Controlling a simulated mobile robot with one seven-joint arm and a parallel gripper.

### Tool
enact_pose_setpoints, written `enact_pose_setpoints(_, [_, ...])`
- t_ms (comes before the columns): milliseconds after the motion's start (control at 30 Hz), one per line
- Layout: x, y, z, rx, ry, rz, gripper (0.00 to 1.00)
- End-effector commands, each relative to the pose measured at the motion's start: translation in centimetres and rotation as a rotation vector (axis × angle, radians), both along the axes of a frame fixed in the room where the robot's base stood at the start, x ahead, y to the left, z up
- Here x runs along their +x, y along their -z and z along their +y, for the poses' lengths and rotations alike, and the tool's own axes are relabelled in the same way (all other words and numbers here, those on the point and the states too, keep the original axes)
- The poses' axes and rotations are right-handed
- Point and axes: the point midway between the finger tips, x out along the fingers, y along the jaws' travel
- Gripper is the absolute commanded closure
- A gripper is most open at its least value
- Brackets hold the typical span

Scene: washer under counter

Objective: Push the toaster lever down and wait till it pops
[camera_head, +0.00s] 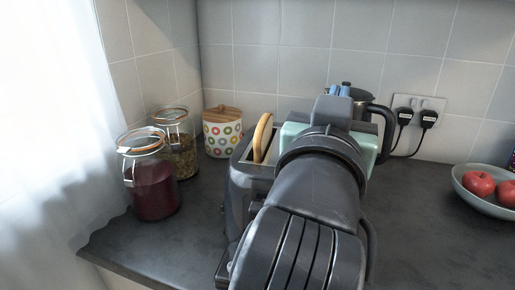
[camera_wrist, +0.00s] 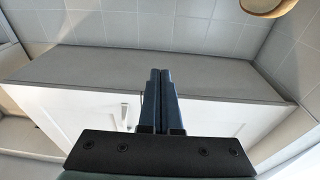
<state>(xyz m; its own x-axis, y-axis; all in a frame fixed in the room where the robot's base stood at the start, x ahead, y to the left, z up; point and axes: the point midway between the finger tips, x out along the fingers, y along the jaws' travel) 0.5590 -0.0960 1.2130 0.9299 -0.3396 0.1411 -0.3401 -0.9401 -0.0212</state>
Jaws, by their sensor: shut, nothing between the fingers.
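The dark grey toaster (camera_head: 237,190) stands on the counter in the head view, with a slice of bread (camera_head: 262,138) sticking up from its top. My arm covers its right side, and I cannot make out the lever. My gripper's blue fingertips (camera_head: 339,91) show beyond the wrist, above and behind the toaster. In the wrist view my gripper (camera_wrist: 160,75) has its two dark blue fingers shut together with nothing between them. The toaster cannot be made out in the wrist view.
Glass jars (camera_head: 152,185), (camera_head: 177,145) and a dotted canister (camera_head: 222,135) stand left of the toaster. A dark kettle (camera_head: 382,118) is behind my arm, near plugged sockets (camera_head: 418,108). A bowl (camera_head: 481,196) of red fruit sits right.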

Motion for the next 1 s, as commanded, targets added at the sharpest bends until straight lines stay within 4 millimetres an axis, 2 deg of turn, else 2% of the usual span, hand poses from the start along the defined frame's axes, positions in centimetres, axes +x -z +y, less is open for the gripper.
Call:
enact_pose_setpoints(33, [0.5,-1.4,-0.2,0.015,0.008,0.045,1.00])
enact_pose_setpoints(267, [2.0,-0.8,-1.1,0.085,0.041,0.268,1.00])
enact_pose_setpoints(467, [2.4,0.1,-0.9,0.149,0.049,0.472,1.00])
enact_pose_setpoints(733, [1.6,1.7,1.1,0.233,0.028,0.760,1.00])
enact_pose_setpoints(1000, [-1.0,2.7,4.6,0.315,-0.025,1.060,1.00])
